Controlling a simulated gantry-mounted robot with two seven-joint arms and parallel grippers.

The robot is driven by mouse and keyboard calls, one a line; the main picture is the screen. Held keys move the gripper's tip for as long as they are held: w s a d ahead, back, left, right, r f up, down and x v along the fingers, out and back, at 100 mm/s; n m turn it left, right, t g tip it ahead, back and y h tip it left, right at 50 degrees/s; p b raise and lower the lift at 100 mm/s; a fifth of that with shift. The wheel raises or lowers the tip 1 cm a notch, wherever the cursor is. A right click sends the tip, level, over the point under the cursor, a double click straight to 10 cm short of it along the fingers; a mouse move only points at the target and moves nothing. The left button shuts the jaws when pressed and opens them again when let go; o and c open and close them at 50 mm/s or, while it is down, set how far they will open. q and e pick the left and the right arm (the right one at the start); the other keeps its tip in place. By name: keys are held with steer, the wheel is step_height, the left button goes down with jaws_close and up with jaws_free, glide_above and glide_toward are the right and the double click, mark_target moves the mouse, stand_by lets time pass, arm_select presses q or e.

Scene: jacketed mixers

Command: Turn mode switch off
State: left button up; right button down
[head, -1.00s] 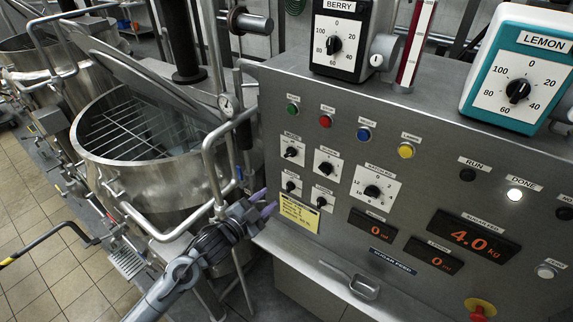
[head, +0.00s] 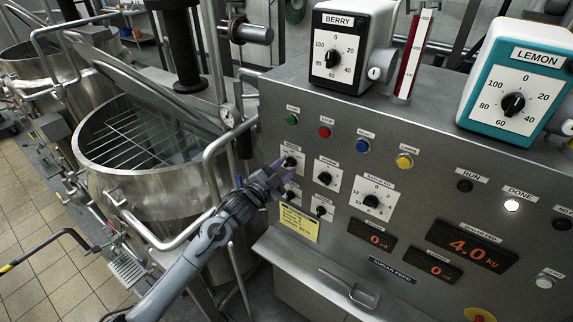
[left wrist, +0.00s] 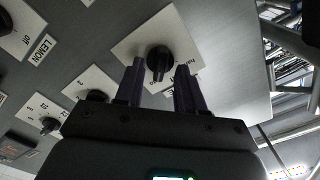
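The mode switch (head: 290,162) is a black knob on a white square plate at the upper left of the steel control panel. My left gripper (head: 277,174) is at this switch, its purple fingers just in front of the plate's lower left. In the left wrist view the mode switch (left wrist: 158,58) shows between the two spread fingertips of the left gripper (left wrist: 160,70). The gripper is open, with a gap on both sides of the knob. I cannot tell whether the fingertips reach past the knob's face. The plate's lettering is partly hidden by the fingers. My right gripper is in neither view.
Other knobs (head: 326,178) sit close to the right and below. A yellow note (head: 299,222) is under them. Coloured buttons (head: 325,132) are above. A steel mixer (head: 140,165) with a pipe rail stands left of the panel. A scoop-like handle (head: 362,297) juts out below.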

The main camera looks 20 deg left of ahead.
arm_select(q)
steer(key=shift+w+d, duration=0.25)
steer(key=shift+w, duration=0.4)
jaws_close()
